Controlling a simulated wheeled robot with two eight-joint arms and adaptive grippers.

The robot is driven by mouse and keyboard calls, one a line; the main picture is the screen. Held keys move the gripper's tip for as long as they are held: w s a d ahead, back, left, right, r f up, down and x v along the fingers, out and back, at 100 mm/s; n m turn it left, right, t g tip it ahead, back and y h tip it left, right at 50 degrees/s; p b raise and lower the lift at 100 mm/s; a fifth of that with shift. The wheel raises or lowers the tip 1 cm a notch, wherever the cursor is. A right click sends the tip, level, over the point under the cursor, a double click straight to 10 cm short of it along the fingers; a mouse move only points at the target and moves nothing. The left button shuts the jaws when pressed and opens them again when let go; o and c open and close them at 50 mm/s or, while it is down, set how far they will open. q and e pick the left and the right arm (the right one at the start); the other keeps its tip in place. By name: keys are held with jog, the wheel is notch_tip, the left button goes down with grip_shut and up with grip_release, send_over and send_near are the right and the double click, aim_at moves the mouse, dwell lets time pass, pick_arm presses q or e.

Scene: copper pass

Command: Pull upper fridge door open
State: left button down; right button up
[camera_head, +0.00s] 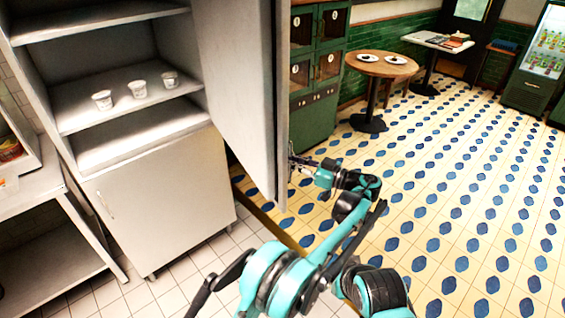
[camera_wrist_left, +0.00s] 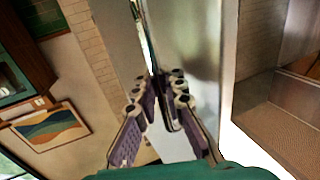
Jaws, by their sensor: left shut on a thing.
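The upper fridge door (camera_head: 238,85) is a pale metal panel. It stands swung wide open, so the shelves inside show. My left gripper (camera_head: 303,164) is at the door's outer side, near its free edge. In the left wrist view my left gripper (camera_wrist_left: 160,98) has its fingers closed around the slim door handle (camera_wrist_left: 148,45), beside the door's metal face (camera_wrist_left: 185,40). In the head view the handle is mostly hidden behind the door edge. My right gripper is not in view.
Several small white cups, including one cup (camera_head: 138,89), stand on a fridge shelf (camera_head: 120,106). The lower fridge door (camera_head: 165,195) is shut. A green cabinet (camera_head: 318,75) stands behind the open door, and a round table (camera_head: 381,66) farther back. The tiled floor at right is clear.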

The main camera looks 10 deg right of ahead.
pick_arm(q)
jog(key=shift+w+d, duration=0.25)
jog(key=shift+d, duration=0.35)
jog(key=shift+w+d, duration=0.2)
jog(key=shift+d, duration=0.35)
jog(key=c, duration=1.9)
grip_release()
jog(key=shift+s, duration=0.1)
jog(key=shift+r, duration=0.1)
